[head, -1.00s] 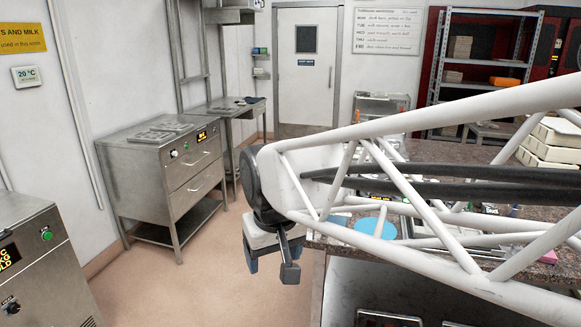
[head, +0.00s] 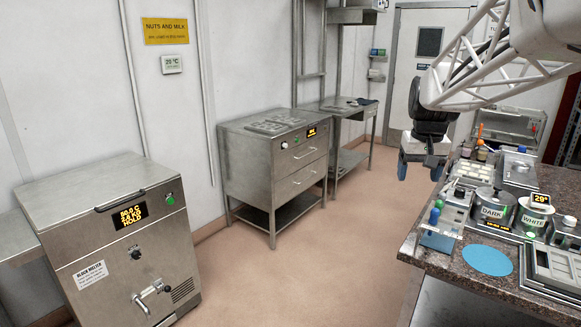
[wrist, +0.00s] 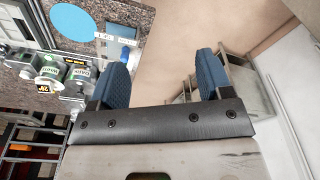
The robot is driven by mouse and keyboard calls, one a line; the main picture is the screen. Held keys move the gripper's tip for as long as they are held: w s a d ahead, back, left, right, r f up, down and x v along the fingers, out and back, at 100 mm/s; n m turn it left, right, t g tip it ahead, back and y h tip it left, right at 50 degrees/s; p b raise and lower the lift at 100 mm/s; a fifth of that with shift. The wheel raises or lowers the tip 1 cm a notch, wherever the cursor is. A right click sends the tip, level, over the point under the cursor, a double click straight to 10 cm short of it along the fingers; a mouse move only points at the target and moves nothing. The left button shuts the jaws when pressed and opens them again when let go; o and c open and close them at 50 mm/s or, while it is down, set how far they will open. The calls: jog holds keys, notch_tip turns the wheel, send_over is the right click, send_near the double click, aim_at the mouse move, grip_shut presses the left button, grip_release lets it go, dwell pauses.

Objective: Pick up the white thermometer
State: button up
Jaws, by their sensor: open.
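My gripper (head: 420,171) hangs at the left end of the stone worktop, over the floor side, with its blue fingers apart and nothing between them. In the wrist view its fingers (wrist: 165,78) are spread over bare floor. A pale blue rack (head: 438,241) on the worktop's near left part holds upright tools with blue and green ends. The rack also shows in the wrist view (wrist: 112,42), left of the fingers.
Pots marked DARK (head: 492,213) and WHITE (head: 532,218) stand right of the rack. A blue disc (head: 488,260) lies in front of them. A steel cabinet (head: 275,165) and a melter (head: 120,240) stand at left. The floor between is clear.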

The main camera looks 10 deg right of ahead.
jog(key=w+d+m, duration=0.1)
jog(key=w+d, duration=0.3)
jog(key=d, duration=0.3)
jog(key=w+d, duration=0.4)
jog(key=d, duration=0.3)
jog(key=m+g, duration=0.1)
jog(key=m, duration=0.2)
send_over(541, 199)
jog(key=shift+y, duration=0.4)
jog(key=f, duration=1.2)
jog(key=shift+a+f, duration=0.1)
jog(key=shift+a, duration=0.2)
jog(key=shift+s+d+f, duration=0.1)
jog(key=shift+d+f, duration=0.1)
jog(key=shift+d, duration=0.25)
jog(key=shift+a+f, duration=0.1)
jog(key=shift+f, duration=1.2)
